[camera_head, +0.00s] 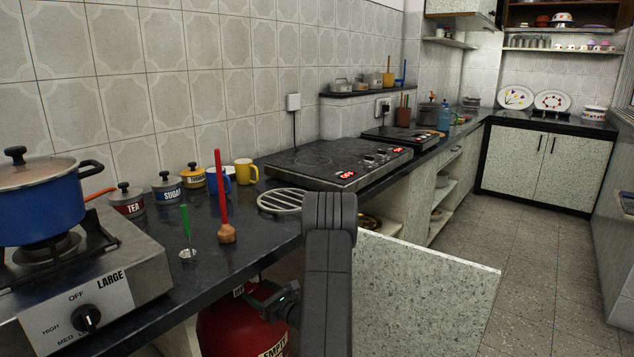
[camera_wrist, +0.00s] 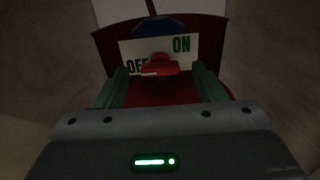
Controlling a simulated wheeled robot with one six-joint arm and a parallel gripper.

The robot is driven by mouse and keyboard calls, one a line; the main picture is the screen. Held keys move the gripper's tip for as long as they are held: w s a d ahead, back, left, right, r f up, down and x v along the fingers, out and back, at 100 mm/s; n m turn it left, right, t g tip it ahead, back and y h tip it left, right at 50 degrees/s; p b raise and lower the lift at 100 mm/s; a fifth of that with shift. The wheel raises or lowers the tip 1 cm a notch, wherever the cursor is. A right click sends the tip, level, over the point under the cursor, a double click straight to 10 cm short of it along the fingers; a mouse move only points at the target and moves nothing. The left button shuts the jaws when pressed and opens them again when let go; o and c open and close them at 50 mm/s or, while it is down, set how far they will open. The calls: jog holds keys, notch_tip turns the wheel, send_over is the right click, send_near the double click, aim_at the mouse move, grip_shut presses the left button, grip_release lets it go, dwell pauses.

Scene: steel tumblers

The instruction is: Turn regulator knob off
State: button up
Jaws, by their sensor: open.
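The red regulator knob (camera_wrist: 157,67) shows in the wrist view in front of a white plate (camera_wrist: 129,50) marked OFF at left and ON at upper right. Its bar lies nearly level, its left end near the word OFF; its exact setting is unclear. My gripper (camera_wrist: 160,72) is open, with one finger on each side of the knob. Whether the fingers touch it I cannot tell. In the head view my gripper (camera_head: 264,296) is at the top of the red gas cylinder (camera_head: 228,332) under the counter. The knob is hidden there.
The black counter edge (camera_head: 210,283) runs above the cylinder. An open speckled cabinet door (camera_head: 420,295) stands right of my arm. A stove (camera_head: 110,295) with a blue pot (camera_head: 38,203) is on the counter at left. The floor (camera_head: 545,290) at right is clear.

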aim_at(254, 288)
jog(key=x, duration=0.3)
jog(key=shift+w+a, duration=0.25)
jog(key=shift+a, duration=0.05)
jog(key=shift+d, duration=0.1)
